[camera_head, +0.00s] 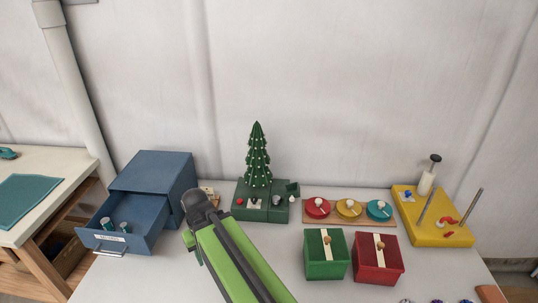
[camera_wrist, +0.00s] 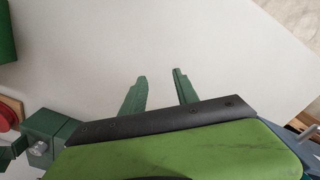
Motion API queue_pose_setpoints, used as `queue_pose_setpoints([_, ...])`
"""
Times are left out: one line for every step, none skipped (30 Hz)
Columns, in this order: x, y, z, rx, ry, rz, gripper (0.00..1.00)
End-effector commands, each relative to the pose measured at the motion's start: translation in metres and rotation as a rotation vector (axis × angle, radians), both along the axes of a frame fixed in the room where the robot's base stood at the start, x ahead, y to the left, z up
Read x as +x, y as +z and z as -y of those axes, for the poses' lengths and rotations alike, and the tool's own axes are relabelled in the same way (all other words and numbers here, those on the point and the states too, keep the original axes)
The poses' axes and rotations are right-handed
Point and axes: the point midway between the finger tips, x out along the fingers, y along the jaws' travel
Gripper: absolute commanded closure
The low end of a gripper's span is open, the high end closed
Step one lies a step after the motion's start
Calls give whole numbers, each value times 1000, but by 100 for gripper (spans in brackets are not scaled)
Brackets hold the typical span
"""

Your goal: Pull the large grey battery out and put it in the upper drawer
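The tree base (camera_head: 262,208) is a dark green box bearing a small decorated tree (camera_head: 258,160), in the middle of the head view. A small grey round shape (camera_head: 276,200) shows at its right part, beside a raised green flap (camera_head: 292,187); it may be the large grey battery, too small to be sure. The blue cabinet (camera_head: 160,170) stands left, with one drawer (camera_head: 140,233) pulled out. Two small teal-and-grey cylinders lie in the drawer. My gripper (camera_wrist: 158,84) is open in the wrist view, its two green fingers apart over bare tabletop. The head view hides it.
Red, yellow and teal dials (camera_head: 348,208) lie right of the tree. A green box (camera_head: 325,255) and a red box (camera_head: 378,258) stand in front of them. A yellow pegged board (camera_head: 432,215) is far right.

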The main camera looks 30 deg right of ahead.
Motion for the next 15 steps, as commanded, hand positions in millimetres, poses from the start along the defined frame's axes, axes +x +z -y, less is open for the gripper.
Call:
queue_pose_setpoints([0, 0, 0, 0, 0, 0, 64])
queue_pose_setpoints([0, 0, 0, 0, 0, 0, 64])
queue_pose_setpoints([0, 0, 0, 0, 0, 0, 64])
queue_pose_setpoints([0, 0, 0, 0, 0, 0, 64])
queue_pose_setpoints([0, 0, 0, 0, 0, 0, 64])
queue_pose_setpoints([0, 0, 0, 0, 0, 0, 61])
queue_pose_setpoints([1, 1, 1, 0, -5, 0, 57])
queue_pose_setpoints([3, 3, 3, 1, -20, 0, 53])
queue_pose_setpoints([9, 10, 10, 3, -63, 0, 48])
queue_pose_setpoints([16, 16, 22, 7, -121, -1, 44])
queue_pose_setpoints([25, 25, 36, 10, -197, -1, 44])
queue_pose_setpoints([39, 39, 55, 18, -321, -3, 44])
queue_pose_setpoints([50, 50, 73, 24, -434, -4, 44])
queue_pose_setpoints([62, 62, 94, 30, -556, -7, 44])
queue_pose_setpoints([77, 78, 124, 40, -730, -11, 44])
